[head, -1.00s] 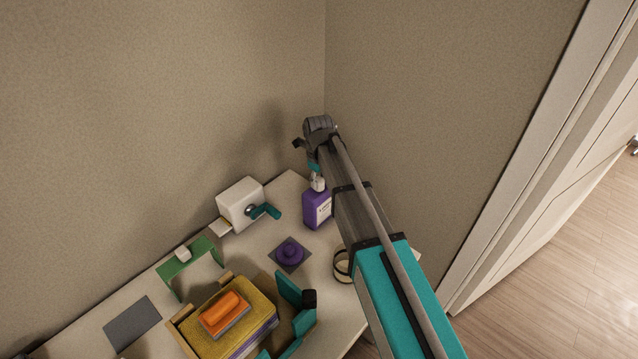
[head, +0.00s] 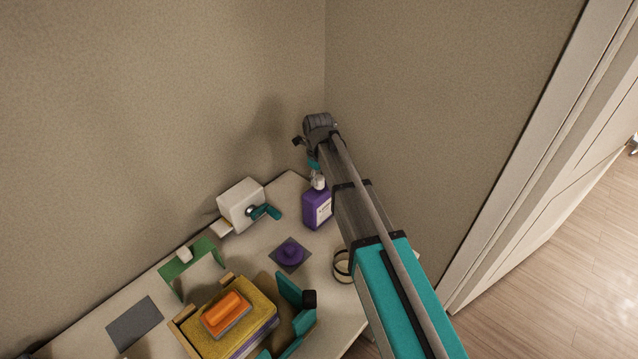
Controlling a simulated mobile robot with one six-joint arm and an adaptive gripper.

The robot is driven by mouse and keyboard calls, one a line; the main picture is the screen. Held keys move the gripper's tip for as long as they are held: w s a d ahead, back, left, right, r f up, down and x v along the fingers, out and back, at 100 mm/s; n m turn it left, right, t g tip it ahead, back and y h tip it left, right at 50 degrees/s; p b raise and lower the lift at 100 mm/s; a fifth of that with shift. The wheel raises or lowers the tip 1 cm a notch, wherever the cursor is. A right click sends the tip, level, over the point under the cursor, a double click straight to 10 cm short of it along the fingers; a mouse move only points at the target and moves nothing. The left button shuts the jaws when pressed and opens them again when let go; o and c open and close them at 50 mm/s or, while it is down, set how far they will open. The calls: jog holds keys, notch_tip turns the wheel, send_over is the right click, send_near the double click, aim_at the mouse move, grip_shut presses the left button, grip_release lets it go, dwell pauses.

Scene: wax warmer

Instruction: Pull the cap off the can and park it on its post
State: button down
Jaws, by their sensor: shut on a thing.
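A purple container (head: 318,208) with a pale label stands upright near the back corner of the table; I take it for the can. A small white cap (head: 318,182) shows at its top. My arm reaches up from the lower right, and my gripper (head: 314,165) points down just over the cap. It is shut on the cap; the arm hides most of the jaws. I cannot tell whether the cap is seated or lifted slightly. A purple knobbed piece (head: 291,253) sits on a dark square pad in front; I cannot tell whether it is the post.
A white box (head: 241,204) with a teal lever stands to the left. Walls close in behind and right.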

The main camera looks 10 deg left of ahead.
jog(key=shift+r+p, duration=1.8)
jog(key=shift+r, duration=0.15)
jog(key=shift+s+d, duration=0.1)
jog(key=shift+d, duration=0.05)
jog(key=shift+s+d, duration=1.85)
jog(key=shift+d, duration=3.6)
jog(key=shift+s+d, duration=1.85)
jog(key=shift+d, duration=3.55)
jog(key=shift+f+b, duration=6.4)
